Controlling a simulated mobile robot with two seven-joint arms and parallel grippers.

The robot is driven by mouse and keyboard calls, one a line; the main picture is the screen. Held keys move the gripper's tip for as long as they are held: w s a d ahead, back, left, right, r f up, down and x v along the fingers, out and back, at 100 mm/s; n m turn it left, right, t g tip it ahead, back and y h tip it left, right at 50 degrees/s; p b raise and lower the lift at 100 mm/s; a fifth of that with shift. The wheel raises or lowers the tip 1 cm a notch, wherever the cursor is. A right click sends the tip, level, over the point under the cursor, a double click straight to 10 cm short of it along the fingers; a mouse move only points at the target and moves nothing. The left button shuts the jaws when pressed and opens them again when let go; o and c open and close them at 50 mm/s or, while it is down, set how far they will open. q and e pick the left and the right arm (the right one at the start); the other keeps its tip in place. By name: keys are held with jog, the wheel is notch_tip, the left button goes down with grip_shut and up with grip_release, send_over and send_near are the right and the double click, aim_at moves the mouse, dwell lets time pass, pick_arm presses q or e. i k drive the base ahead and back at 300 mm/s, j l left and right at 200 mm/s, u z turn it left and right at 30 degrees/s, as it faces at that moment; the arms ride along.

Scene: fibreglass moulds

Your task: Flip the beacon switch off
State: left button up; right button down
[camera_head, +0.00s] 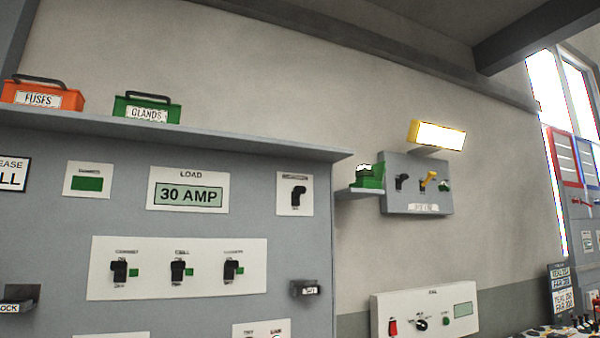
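No label that I can read says beacon. A grey wall box (416,200) carries a black switch (402,182), a yellow lever (428,180) tilted up to the right, and a small green part (444,186). A bright yellow-framed lamp (437,135) is lit above it. Another black switch (297,195) is on a white plate at upper right. Neither gripper is in view.
A shelf (240,145) above the panel holds an orange FUSES box (42,94) and a green GLANDS box (147,108). A black part (305,288) projects from the panel's right side. A white control box (425,312) sits lower right.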

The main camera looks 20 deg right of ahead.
aim_at(298, 189)
jog(key=i+l, duration=1.1)
jog(key=i, duration=0.15)
jog(key=k+l+z, duration=0.05)
